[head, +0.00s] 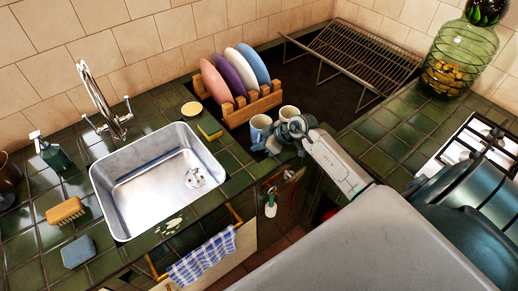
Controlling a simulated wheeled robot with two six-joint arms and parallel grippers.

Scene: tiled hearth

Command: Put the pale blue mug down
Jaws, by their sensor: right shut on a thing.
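The pale blue mug (259,129) is upright at the dark counter area in front of the plate rack. My right gripper (276,139) comes in from the right and is shut on the mug at its right side. The gripper hides part of the mug's right side. I cannot tell whether the mug's base touches the surface. A second, whitish mug (289,112) stands just behind and right of it, partly hidden by my gripper. My left gripper is not in view.
A wooden rack (252,107) with several coloured plates stands just behind the mugs. A steel sink (158,180) lies to the left, with a sponge (210,128) at its corner. A wire rack (352,57) is behind right. Tiled counter right of my gripper (385,135) is clear.

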